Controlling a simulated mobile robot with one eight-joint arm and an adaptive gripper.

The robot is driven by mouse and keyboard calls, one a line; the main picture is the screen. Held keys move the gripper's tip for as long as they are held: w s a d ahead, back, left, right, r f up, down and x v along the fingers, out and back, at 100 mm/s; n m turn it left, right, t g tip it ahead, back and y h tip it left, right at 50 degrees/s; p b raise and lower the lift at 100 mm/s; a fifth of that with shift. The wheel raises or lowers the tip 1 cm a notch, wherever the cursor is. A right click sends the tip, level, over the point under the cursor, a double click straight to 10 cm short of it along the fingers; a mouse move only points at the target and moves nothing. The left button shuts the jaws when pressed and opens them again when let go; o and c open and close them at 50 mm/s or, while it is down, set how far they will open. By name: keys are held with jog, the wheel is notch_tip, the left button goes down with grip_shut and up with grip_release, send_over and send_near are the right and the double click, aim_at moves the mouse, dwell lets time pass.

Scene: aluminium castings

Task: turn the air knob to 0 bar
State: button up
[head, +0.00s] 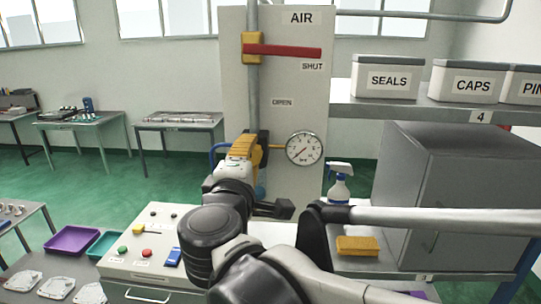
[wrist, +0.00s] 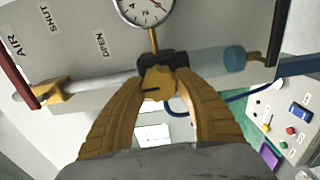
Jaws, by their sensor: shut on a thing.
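The air knob (wrist: 158,82) is yellow with a dark pointer mark, on a dark regulator body (wrist: 176,58) below the gauge in the wrist view. My gripper (wrist: 162,88) has its two yellow-brown fingers closed on either side of the knob. In the head view my gripper (head: 241,150) is at the panel, left of the round white pressure gauge (head: 304,148), and hides the knob. The gauge also shows, cut off, at the top of the wrist view (wrist: 146,8). Its exact needle reading is too small to tell.
Above, a red valve lever (head: 285,51) lies level beside the SHUT label on the AIR panel (head: 290,120). A spray bottle (head: 339,185) and yellow sponge (head: 357,245) stand on the right shelf. A control box (head: 145,245) with buttons is at lower left.

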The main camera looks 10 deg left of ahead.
jog(key=shift+r, duration=0.1)
jog(key=o, duration=1.1)
jog(key=shift+a, duration=0.1)
jog(key=shift+o, duration=0.2)
jog(key=s, duration=1.2)
jog(key=shift+w+f, duration=0.1)
jog(key=shift+f, duration=0.1)
